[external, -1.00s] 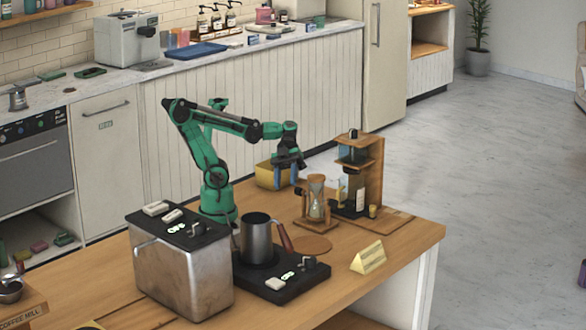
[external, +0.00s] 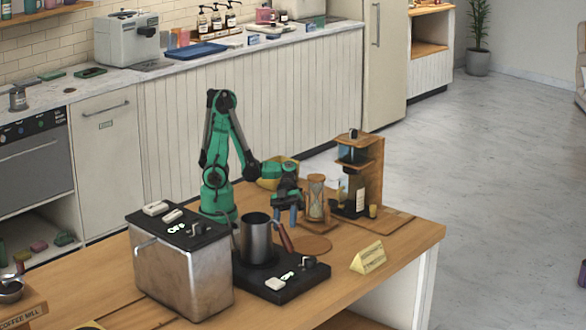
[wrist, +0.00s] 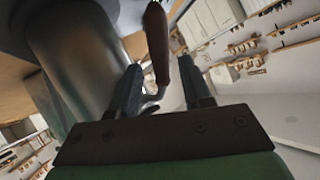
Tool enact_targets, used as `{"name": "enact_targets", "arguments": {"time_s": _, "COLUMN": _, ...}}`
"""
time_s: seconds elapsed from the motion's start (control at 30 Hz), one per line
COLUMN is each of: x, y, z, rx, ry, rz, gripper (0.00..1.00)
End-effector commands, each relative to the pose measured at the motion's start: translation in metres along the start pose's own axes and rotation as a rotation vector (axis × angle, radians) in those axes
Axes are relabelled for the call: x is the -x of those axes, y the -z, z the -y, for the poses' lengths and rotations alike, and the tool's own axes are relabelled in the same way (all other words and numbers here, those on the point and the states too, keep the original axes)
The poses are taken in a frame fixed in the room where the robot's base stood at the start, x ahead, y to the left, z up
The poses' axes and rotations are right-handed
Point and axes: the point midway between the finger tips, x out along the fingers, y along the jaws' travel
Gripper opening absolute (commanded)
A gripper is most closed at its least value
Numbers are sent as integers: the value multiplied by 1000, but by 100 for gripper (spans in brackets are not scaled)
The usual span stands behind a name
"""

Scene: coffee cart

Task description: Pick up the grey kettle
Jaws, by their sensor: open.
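The grey kettle (external: 257,241) stands upright on a black base plate (external: 300,276) on the wooden table, with its brown handle (external: 285,237) toward the right. My gripper (external: 286,216) is just behind and above the handle, its blue-grey fingers pointing down. In the wrist view the kettle's grey body (wrist: 80,55) fills the left side. Its brown handle (wrist: 157,45) shows beyond and between the fingertips of my gripper (wrist: 160,85). The fingers are apart, and nothing is gripped.
A metal box-shaped appliance (external: 185,275) stands left of the kettle. An hourglass (external: 316,199) and a wooden coffee dripper stand (external: 370,175) are right of my gripper. A round wooden mat (external: 312,245) and a yellow sign (external: 368,257) lie right of the kettle.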

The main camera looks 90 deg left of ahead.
Motion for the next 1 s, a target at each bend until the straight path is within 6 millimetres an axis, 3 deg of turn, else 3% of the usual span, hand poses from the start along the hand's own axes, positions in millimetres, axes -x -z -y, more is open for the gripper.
{"name": "enact_targets", "arguments": {"time_s": 0.2, "x": -20, "y": 0, "z": 0, "rx": 0, "ry": -1, "rz": 0, "gripper": 43}}
{"name": "enact_targets", "arguments": {"time_s": 0.53, "x": -23, "y": 0, "z": 0, "rx": 1, "ry": 1, "rz": 1, "gripper": 43}}
{"name": "enact_targets", "arguments": {"time_s": 0.7, "x": -23, "y": 0, "z": 0, "rx": 1, "ry": 1, "rz": 1, "gripper": 0}}
{"name": "enact_targets", "arguments": {"time_s": 1.0, "x": -23, "y": 0, "z": 1, "rx": 1, "ry": 1, "rz": 0, "gripper": 0}}
